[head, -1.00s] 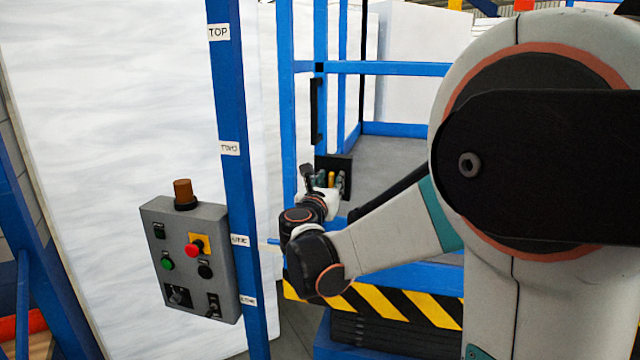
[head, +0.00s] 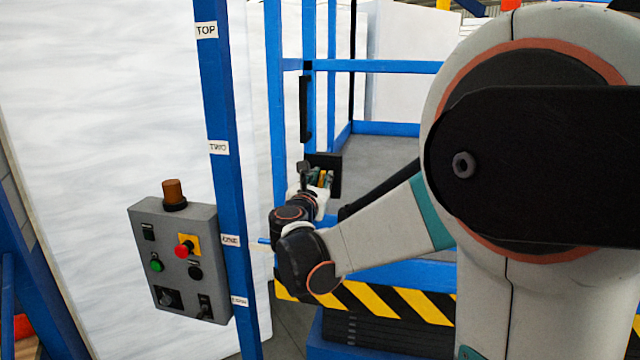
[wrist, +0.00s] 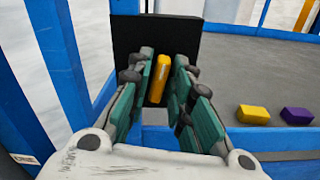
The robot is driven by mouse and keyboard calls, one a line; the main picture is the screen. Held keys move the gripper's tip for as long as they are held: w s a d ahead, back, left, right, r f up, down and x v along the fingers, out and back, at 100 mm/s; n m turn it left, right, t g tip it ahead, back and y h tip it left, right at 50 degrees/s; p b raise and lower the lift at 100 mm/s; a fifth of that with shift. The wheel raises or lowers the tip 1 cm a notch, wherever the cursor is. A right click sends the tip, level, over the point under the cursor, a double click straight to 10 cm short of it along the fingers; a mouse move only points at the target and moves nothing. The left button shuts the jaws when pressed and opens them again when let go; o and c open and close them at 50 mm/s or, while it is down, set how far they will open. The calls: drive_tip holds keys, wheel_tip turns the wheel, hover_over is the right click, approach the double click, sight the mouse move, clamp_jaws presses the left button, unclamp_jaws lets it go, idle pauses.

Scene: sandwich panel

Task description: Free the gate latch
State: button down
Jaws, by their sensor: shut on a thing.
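The gate latch shows as a small yellow piece (wrist: 159,78) in front of a black plate (wrist: 185,35) in the wrist view. My gripper (wrist: 165,68) has its teal fingers on either side of the yellow piece and is shut on it. In the head view, my gripper (head: 318,180) is at the black plate (head: 330,168) beside the blue gate frame (head: 279,120). The yellow piece is tiny there. A black upright handle (head: 305,108) is on the frame above the gripper.
A grey control box (head: 180,258) with buttons and an orange-brown lamp stands left, by a blue post (head: 222,180) with level labels. A striped yellow-black edge (head: 410,303) runs below the arm. A yellow block (wrist: 253,114) and a purple block (wrist: 298,115) lie right of the gripper.

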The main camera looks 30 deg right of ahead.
drive_tip(key=m+b, duration=0.1)
drive_tip(key=m, duration=0.3)
drive_tip(key=shift+f+m, duration=0.1)
drive_tip(key=shift+m, duration=0.2)
drive_tip(key=m+b, duration=0.1)
drive_tip(key=m, duration=0.2)
drive_tip(key=shift+s+d+m, duration=0.1)
drive_tip(key=shift+s+m, duration=0.05)
drive_tip(key=shift+m, duration=0.15)
drive_tip(key=m, duration=0.4)
drive_tip(key=shift+f+b, duration=0.1)
drive_tip(key=shift+b, duration=0.2)
drive_tip(key=shift+f+m, duration=0.1)
drive_tip(key=shift+m, duration=1.7)
drive_tip(key=c, duration=1.6)
unclamp_jaws()
drive_tip(key=shift+c, duration=0.2)
drive_tip(key=v, duration=1.2)
